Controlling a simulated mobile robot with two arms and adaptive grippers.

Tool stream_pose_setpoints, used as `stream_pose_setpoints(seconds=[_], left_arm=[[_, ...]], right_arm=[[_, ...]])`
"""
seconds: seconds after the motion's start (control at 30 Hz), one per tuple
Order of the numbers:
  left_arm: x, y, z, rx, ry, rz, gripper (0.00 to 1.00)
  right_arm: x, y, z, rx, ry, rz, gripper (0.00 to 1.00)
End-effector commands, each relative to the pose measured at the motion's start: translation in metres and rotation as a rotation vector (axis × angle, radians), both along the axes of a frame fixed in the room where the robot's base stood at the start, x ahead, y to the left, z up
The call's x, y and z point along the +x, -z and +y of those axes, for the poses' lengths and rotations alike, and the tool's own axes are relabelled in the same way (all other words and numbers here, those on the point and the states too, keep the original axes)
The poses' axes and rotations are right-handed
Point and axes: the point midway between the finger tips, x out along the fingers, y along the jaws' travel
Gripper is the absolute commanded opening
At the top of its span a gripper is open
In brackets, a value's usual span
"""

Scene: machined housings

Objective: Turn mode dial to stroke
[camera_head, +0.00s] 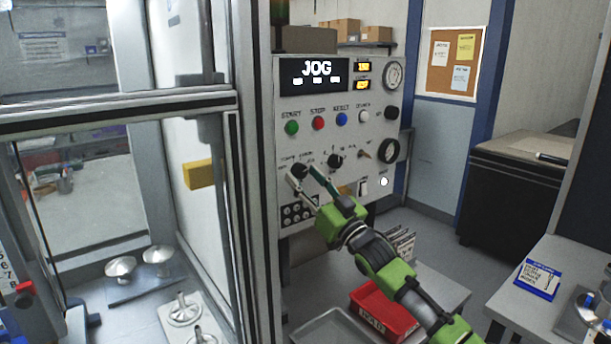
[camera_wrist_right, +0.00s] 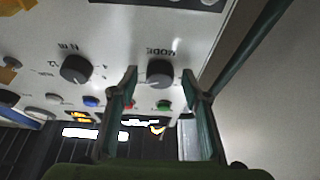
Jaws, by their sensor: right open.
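The mode dial (camera_head: 299,171) is a round black knob at the lower left of the light control panel (camera_head: 320,220). In the right wrist view the dial (camera_wrist_right: 160,72) appears upside down beside the word MODE, with a light pointer mark. My right gripper (camera_head: 302,175) is open, its two fingertips on either side of the dial. In the wrist view the gripper (camera_wrist_right: 159,78) shows gaps between fingers and knob; contact is not clear. The panel screen (camera_head: 316,72) reads JOG. The dial's position labels are too small to read. My left gripper is out of view.
A second black dial (camera_head: 334,161) sits just right of the mode dial. Green, red and blue buttons (camera_head: 318,123) line the panel above. A red bin (camera_head: 383,312) and a grey tray (camera_head: 333,330) lie below. A machine door frame (camera_head: 253,200) stands close on the left.

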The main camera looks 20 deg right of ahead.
Motion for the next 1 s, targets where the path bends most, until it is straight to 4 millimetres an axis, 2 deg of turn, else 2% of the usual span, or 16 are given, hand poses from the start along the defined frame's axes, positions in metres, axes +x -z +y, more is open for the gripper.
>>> stream_pose_setpoints(seconds=[0.27,0.4,0.43,0.77,1.0], left_arm=[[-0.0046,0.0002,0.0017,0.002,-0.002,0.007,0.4],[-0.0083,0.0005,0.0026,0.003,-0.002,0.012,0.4],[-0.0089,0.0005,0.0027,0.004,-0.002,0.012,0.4],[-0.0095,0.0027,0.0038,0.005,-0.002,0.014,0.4],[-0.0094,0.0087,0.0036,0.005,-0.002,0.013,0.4]], right_arm=[[0.0014,-0.0003,0.0006,0.0,0.0,0.0,0.43],[0.0012,-0.0003,0.0005,0.0,0.0,0.0,0.09],[0.0012,-0.0003,0.0004,0.0,0.0,0.0,0.05],[0.0014,-0.0001,-0.0004,-0.026,0.002,-0.009,0.05],[0.002,0.0002,-0.0028,-0.143,0.002,-0.051,0.05]])
